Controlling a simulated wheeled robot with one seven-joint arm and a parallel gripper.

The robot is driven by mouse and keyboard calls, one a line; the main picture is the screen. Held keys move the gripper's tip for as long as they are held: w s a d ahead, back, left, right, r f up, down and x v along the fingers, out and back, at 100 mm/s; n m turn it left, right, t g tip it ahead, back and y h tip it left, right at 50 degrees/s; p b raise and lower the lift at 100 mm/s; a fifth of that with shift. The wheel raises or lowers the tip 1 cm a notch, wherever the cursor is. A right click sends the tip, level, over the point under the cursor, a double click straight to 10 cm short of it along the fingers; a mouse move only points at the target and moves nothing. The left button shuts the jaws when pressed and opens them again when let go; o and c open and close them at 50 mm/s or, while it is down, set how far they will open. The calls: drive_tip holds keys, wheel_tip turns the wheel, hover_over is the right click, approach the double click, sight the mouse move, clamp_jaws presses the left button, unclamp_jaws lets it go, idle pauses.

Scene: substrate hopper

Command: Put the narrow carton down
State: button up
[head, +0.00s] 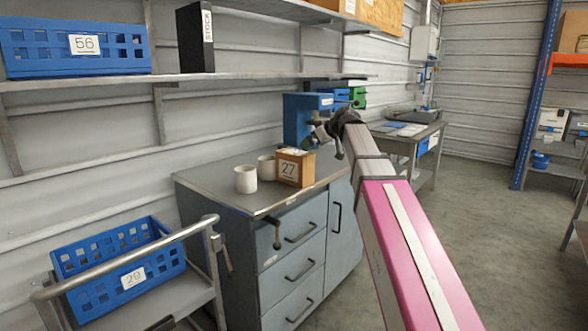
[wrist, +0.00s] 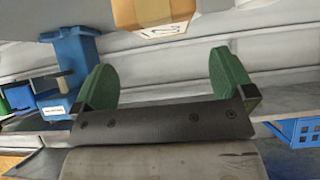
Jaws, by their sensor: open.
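A small brown carton labelled 27 (head: 295,167) stands upright on the grey top of the workbench (head: 215,172). In the wrist view, which is upside down, the carton (wrist: 150,12) shows at the top edge, partly cut off, beyond the fingertips. My gripper (head: 319,138) is above the bench, behind and to the right of the carton in the head view. In the wrist view my gripper (wrist: 165,76) has its two green-padded fingers wide apart with nothing between them. The carton is apart from the fingers.
Two white mugs (head: 246,180) stand left of the carton. A shelf above holds a blue crate 56 (head: 75,48) and a black file (head: 194,38). A trolley carries blue crate 29 (head: 118,266).

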sight(296, 152)
drive_tip(key=x, duration=1)
drive_tip(key=shift+w+a+r, duration=0.3)
drive_tip(key=shift+a, duration=0.1)
drive_tip(key=shift+c, duration=0.3)
drive_tip(key=c, duration=1.5)
drive_tip(key=shift+r, duration=0.15)
